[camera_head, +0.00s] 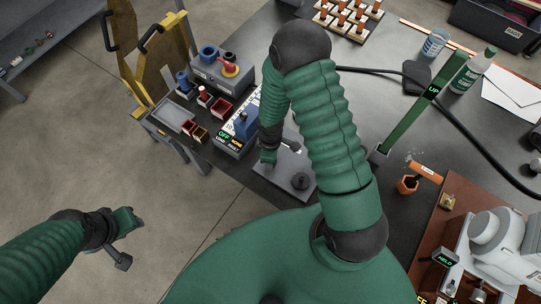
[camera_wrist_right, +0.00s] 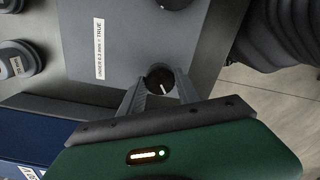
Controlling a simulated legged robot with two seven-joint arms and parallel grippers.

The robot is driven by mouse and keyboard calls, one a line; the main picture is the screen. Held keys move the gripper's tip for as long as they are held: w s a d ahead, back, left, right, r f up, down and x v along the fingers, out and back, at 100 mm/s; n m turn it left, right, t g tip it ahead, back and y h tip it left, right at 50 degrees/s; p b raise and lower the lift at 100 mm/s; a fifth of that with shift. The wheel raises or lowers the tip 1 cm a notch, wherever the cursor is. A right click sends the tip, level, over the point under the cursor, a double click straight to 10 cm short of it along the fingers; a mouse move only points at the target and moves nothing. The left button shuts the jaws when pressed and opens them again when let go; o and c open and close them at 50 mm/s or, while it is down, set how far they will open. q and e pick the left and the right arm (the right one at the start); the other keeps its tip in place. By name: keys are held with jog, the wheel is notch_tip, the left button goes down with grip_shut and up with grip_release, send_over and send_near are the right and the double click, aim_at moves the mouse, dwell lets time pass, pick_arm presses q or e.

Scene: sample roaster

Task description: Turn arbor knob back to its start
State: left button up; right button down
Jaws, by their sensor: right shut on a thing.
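A small round black knob with a white pointer line (camera_wrist_right: 159,80), which I take for the arbor knob, sits at the edge of a grey plate in the right wrist view. The fingers of my right gripper (camera_wrist_right: 158,88) are shut on it from both sides. The white line runs slightly slanted. In the head view my right gripper (camera_head: 267,162) is at the left side of the grey plate (camera_head: 282,185), and hides the knob there. My left gripper (camera_head: 135,222) hangs over the floor at lower left, away from the table; its fingers are too small to read.
A black round part (camera_head: 300,182) stands on the plate. A black box with lit OFF and NONE signs (camera_head: 232,140) is close to the left. A green post marked UP (camera_head: 408,117) and a cable stand right. A white machine (camera_head: 490,240) is at lower right.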

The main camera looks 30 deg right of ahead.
jog(key=n+p, duration=0.1)
jog(key=n, duration=0.2)
jog(key=n+p, duration=0.1)
jog(key=n, duration=0.1)
jog(key=shift+w+r+n+p, duration=0.25)
jog(key=shift+n+p, duration=0.05)
jog(key=shift+p, duration=0.05)
jog(key=n+p, duration=0.2)
jog(key=n, duration=0.2)
jog(key=shift+f+n, duration=0.1)
jog(key=shift+n, duration=0.3)
jog(key=c, duration=1.1)
grip_release()
jog(key=shift+c, duration=0.2)
jog(key=shift+o, duration=1.4)
jog(key=shift+s+f, duration=0.1)
